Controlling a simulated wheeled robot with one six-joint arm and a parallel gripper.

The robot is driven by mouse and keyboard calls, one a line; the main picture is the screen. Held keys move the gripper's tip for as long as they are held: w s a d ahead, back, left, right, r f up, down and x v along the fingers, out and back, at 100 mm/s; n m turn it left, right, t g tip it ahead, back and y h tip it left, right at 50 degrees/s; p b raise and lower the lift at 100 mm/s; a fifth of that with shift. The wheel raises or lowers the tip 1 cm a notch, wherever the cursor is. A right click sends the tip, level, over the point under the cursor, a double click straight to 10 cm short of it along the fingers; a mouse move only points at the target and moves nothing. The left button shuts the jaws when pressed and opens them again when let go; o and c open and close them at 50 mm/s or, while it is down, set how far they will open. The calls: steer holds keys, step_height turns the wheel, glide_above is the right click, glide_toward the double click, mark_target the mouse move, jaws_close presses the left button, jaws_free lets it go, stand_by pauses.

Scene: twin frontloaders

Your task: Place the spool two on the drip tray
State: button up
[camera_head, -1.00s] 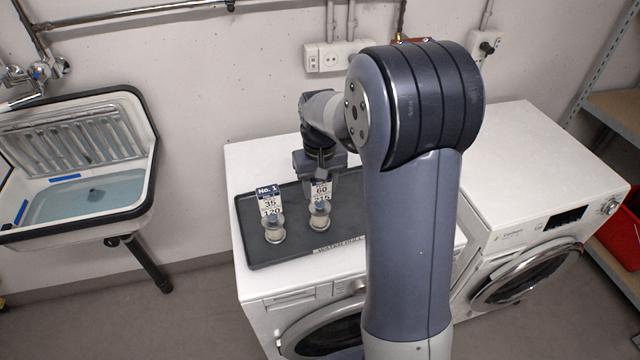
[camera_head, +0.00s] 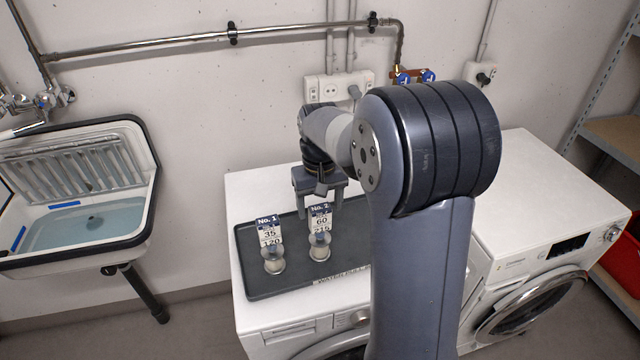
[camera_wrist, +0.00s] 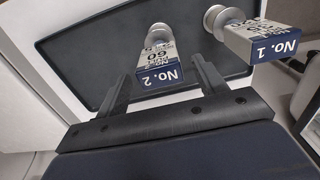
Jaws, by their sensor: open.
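Spool two (camera_head: 319,252) is a small pale spool with its tall No. 2 card (camera_head: 320,221). It stands upright on the dark drip tray (camera_head: 285,284) on the left washer. In the wrist view spool two (camera_wrist: 158,35) and its No. 2 card (camera_wrist: 160,72) show on the tray (camera_wrist: 85,62). My gripper (camera_head: 319,208) is open, just above and behind the card. In the wrist view the No. 2 card appears between the spread fingers of my gripper (camera_wrist: 161,76). Nothing is held. My arm hides the tray's right part in the head view.
A similar spool (camera_head: 273,260) with a No. 1 card (camera_head: 268,230) stands left of spool two on the same tray. A second washer (camera_head: 540,195) is at the right, a sink (camera_head: 90,215) at the left. Pipes and a socket run along the back wall.

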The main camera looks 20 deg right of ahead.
step_height(320, 180, up, 8)
steer(key=shift+r, duration=0.1)
stand_by(0.4)
